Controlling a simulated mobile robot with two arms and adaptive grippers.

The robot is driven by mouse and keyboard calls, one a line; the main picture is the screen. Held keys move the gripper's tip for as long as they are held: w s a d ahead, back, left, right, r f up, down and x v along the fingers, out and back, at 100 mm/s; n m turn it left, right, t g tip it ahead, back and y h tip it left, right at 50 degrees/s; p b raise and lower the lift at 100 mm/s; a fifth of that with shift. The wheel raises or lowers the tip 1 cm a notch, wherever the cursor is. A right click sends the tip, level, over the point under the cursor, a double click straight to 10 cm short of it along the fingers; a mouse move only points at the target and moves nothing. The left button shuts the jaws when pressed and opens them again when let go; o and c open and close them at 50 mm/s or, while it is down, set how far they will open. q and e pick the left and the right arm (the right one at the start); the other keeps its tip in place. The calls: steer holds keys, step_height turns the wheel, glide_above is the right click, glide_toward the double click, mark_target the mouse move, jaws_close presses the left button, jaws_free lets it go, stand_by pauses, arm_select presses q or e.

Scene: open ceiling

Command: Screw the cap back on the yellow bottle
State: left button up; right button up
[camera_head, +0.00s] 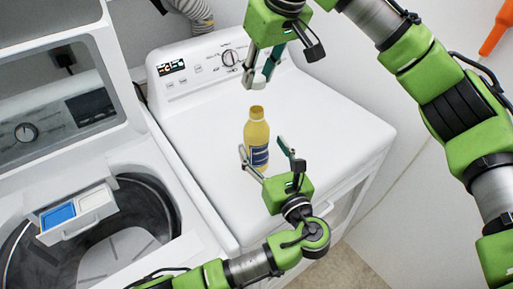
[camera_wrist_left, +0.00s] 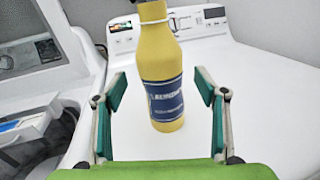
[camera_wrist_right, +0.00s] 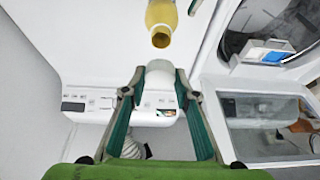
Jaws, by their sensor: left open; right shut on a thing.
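The yellow bottle (camera_head: 256,132) stands upright on the white dryer top, its neck open and bare, with a blue label on its side. My left gripper (camera_head: 262,147) is open, low in front of the bottle. In the left wrist view the bottle (camera_wrist_left: 161,60) rises between and beyond the spread fingers. My right gripper (camera_head: 259,80) is above the bottle, fingers pointing down. In the right wrist view its fingertips are shut on a white cap (camera_wrist_right: 159,72). The open bottle mouth (camera_wrist_right: 161,38) shows just beyond, apart from the cap. The cap is hard to make out in the head view.
The dryer (camera_head: 330,125) has a control panel with a knob (camera_head: 230,58) at its back. An open washer (camera_head: 125,180) with a blue-and-white drawer (camera_head: 75,210) stands to its left. The dryer top around the bottle is mostly clear.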

arm_select(q)
steer(key=x, duration=0.4)
steer(key=shift+w+a, duration=0.15)
steer(key=shift+w, duration=0.25)
steer(key=c, duration=1.7)
arm_select(e)
glide_above(253, 108)
steer(key=s+d, duration=0.1)
steer(key=s, duration=0.1)
steer(key=shift+w+d+f, duration=0.15)
steer(key=shift+f, duration=2.3)
steer(key=shift+f, duration=0.1)
steer(key=shift+f, duration=0.8)
steer(key=shift+f, duration=0.55)
